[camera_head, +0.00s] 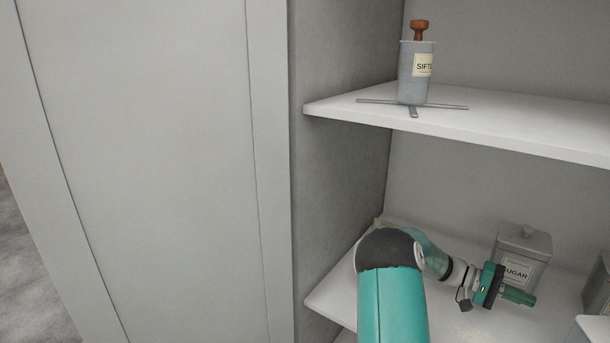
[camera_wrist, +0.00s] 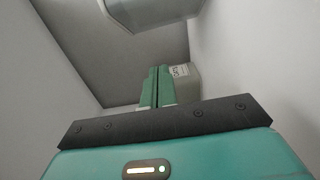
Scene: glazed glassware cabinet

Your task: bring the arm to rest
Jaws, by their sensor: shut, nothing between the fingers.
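My arm reaches into the cabinet over the lower shelf (camera_head: 325,302). My gripper (camera_head: 518,296) points to the right there, in front of the grey SUGAR canister (camera_head: 524,248) in the picture. Whether it touches the canister cannot be told. In the wrist view, the two green fingers of my gripper (camera_wrist: 155,82) lie side by side, shut and empty. A pale labelled container (camera_wrist: 187,84) stands beyond them to the right; its label is too small to read.
A SIFTER canister (camera_head: 416,75) with a brown knob stands on the upper shelf (camera_head: 500,118), above my arm, by a flat grey cross-shaped piece. A cabinet side wall (camera_head: 340,160) is left of my arm. Pale box-like shapes (camera_head: 595,328) are at lower right.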

